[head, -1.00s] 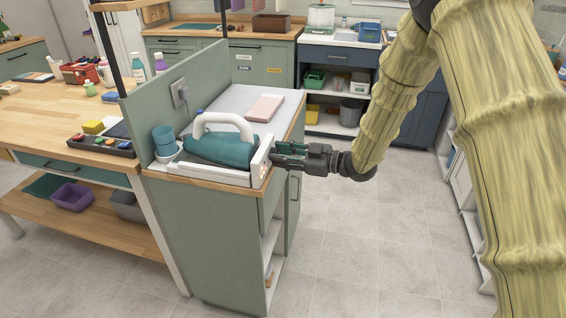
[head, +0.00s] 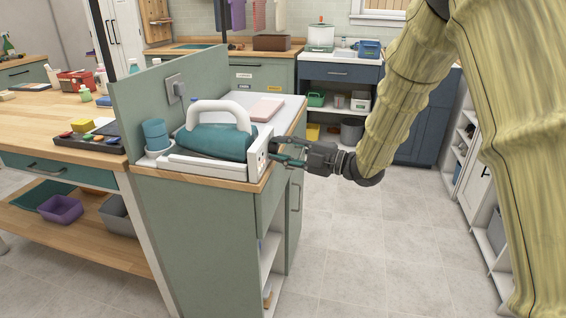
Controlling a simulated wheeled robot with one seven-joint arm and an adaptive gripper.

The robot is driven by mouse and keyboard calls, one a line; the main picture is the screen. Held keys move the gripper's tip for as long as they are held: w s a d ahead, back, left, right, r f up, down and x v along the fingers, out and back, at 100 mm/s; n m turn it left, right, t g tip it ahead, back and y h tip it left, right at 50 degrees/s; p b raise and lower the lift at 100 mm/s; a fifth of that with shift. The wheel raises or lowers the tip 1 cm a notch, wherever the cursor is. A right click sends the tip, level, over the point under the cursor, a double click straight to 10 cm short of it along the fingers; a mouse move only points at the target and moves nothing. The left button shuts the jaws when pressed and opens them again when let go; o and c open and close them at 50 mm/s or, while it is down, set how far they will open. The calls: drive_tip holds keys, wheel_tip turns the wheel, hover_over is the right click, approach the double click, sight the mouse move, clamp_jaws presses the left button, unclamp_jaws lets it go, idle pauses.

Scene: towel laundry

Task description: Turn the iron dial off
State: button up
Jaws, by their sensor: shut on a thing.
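The iron (head: 215,141) is teal with a white handle and lies on a white stand (head: 205,171) on the green cabinet's top. A white upright panel (head: 259,154) stands at the right end of the stand, with small dark marks on its face. The iron dial is on this panel's side and is mostly hidden by my fingers. My gripper (head: 280,152) reaches in from the right, its fingertips at the panel. It is shut on the dial, though the contact is small in the picture.
A teal cup (head: 155,135) stands left of the iron, near a wall socket (head: 175,88). A folded pink cloth (head: 266,108) lies behind the iron. The green cabinet's wooden edge (head: 200,179) runs in front. The tiled floor (head: 345,235) to the right is clear.

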drive_tip(key=n+b, duration=0.2)
drive_tip(key=b, duration=0.1)
drive_tip(key=n+b, duration=0.2)
drive_tip(key=b, duration=0.1)
drive_tip(key=f+n+y+b, duration=0.1)
drive_tip(key=n+b, duration=0.1)
drive_tip(key=b, duration=0.1)
drive_tip(key=shift+n+g, duration=0.3)
drive_tip(key=n+b, duration=0.2)
drive_tip(key=b, duration=0.1)
drive_tip(key=shift+w+r, duration=0.1)
drive_tip(key=shift+r, duration=0.05)
drive_tip(key=shift+r+n+y+b, duration=0.1)
drive_tip(key=shift+n+y+b, duration=0.2)
drive_tip(key=shift+n+b, duration=0.25)
drive_tip(key=shift+r, duration=0.1)
drive_tip(key=o, duration=1)
drive_tip(key=shift+o, duration=0.2)
drive_tip(key=shift+d, duration=0.1)
drive_tip(key=v, duration=1.2)
